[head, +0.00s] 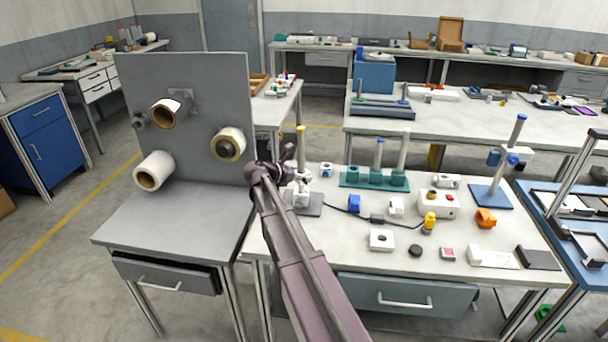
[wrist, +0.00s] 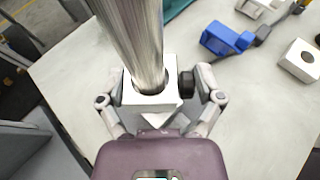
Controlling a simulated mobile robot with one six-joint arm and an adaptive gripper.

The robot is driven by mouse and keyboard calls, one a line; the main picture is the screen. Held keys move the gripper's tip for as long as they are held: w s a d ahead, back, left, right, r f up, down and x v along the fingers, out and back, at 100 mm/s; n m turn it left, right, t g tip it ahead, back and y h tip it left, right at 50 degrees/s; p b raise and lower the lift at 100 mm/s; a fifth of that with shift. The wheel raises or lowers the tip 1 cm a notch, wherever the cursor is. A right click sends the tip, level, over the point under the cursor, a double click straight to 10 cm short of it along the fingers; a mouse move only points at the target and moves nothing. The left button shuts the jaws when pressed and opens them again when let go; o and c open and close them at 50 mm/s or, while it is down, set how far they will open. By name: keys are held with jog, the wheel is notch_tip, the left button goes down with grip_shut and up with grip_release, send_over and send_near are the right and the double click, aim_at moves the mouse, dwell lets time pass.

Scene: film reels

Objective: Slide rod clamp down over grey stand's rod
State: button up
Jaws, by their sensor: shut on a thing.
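The grey stand has a dark grey base plate (head: 314,211) near the left end of the white table, with an upright rod (head: 301,155) tipped in yellow. The rod clamp is a white block with a square top, a round hole and a black side knob; it shows in the wrist view (wrist: 150,101). The ribbed metal rod (wrist: 135,40) enters the clamp's hole, so the clamp sits around it. My gripper (wrist: 158,92) is shut on the clamp, one finger on each side. In the head view my gripper (head: 292,180) is low on the rod and partly hides the clamp.
A teal rack (head: 350,181) with upright posts stands right of the stand. A blue clamp-like part (head: 354,204), a white block (head: 396,207) and a cable lie nearby. Left is a grey panel (head: 200,90) with several rolls.

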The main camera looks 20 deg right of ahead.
aim_at(302, 183)
jog(key=shift+f+b, duration=2.1)
jog(key=shift+f, duration=0.1)
jog(key=o, duration=1)
jog(key=shift+r, duration=0.15)
